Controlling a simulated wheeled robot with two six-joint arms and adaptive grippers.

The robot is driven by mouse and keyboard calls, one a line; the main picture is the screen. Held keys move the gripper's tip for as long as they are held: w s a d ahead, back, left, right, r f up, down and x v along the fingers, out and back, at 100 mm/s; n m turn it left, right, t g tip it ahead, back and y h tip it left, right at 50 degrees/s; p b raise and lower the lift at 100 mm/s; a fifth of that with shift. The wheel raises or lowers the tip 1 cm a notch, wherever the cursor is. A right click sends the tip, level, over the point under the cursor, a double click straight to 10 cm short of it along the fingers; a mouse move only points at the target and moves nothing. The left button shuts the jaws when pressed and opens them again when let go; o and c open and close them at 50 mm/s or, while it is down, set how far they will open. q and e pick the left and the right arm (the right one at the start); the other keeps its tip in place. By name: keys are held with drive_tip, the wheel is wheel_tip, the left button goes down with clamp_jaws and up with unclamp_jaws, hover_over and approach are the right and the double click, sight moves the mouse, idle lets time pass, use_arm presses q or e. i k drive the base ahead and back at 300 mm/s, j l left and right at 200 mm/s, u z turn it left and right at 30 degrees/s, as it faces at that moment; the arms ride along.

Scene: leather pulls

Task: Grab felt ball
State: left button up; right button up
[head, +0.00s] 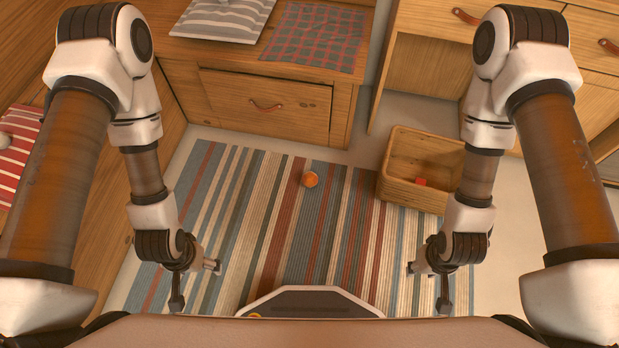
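A small round orange ball (311,179) lies on the striped rug, in front of the wooden cabinet, near the middle of the view. It looks like the felt ball. A second small orange thing (255,316) shows only in part behind the edge of my own body at the bottom. My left gripper (196,286) hangs over the left part of the rug, its fingers spread and empty. My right gripper (427,287) hangs over the right part of the rug, its fingers spread and empty. Both grippers are well apart from the ball.
A wooden crate (385,186) stands at the right rug edge with a small red block (421,182) inside. The striped rug (330,232) is otherwise mostly clear. Behind it is a low cabinet with a drawer (290,123), bearing a cushion (222,19) and a checked cloth (315,36).

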sight(310, 179)
drive_tip(key=i+j+z, duration=0.4)
drive_tip(key=i+j, duration=0.35)
